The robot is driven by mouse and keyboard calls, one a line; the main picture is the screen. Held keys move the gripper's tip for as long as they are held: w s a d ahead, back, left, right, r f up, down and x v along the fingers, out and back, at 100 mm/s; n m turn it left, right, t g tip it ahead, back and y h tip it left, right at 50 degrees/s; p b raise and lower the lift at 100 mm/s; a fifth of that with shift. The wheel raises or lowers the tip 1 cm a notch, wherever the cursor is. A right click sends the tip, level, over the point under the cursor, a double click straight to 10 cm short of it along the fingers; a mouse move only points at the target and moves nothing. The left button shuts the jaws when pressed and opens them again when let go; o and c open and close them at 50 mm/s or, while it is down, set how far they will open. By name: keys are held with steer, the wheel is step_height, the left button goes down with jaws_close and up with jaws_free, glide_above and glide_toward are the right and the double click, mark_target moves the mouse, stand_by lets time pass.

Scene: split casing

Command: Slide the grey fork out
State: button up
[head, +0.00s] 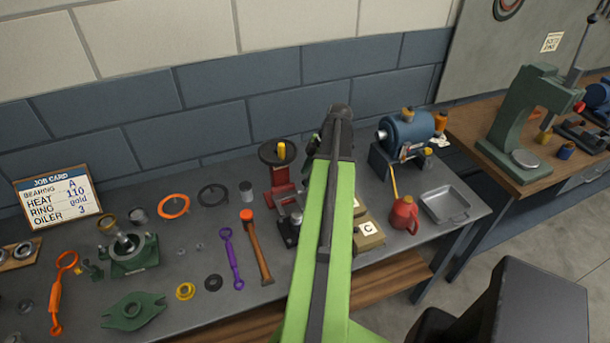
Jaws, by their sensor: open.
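A pale grey forked piece (289,201), which looks like the grey fork, sits low at the foot of a red stand (281,178) with a dark round top and a yellow knob. Its right end runs close to my green arm, so I cannot tell how far it goes in. My arm reaches up the middle of the picture over the bench. My gripper (320,145) is at its dark far end, above and right of the red stand, apart from the fork. It is open; its fingers are mostly hidden by the arm, and I see nothing held.
The grey bench (205,262) holds an orange-headed hammer (257,245), a purple wrench (231,257) and a green casing (129,253) on the left. A blue motor (406,130), red oil can (403,214) and grey tray (445,204) stand right. A job card (57,196) leans at left.

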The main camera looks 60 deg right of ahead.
steer(key=p+v, duration=1.1)
steer(key=v, duration=0.3)
steer(key=shift+w, duration=0.1)
steer(key=shift+w+a, duration=0.1)
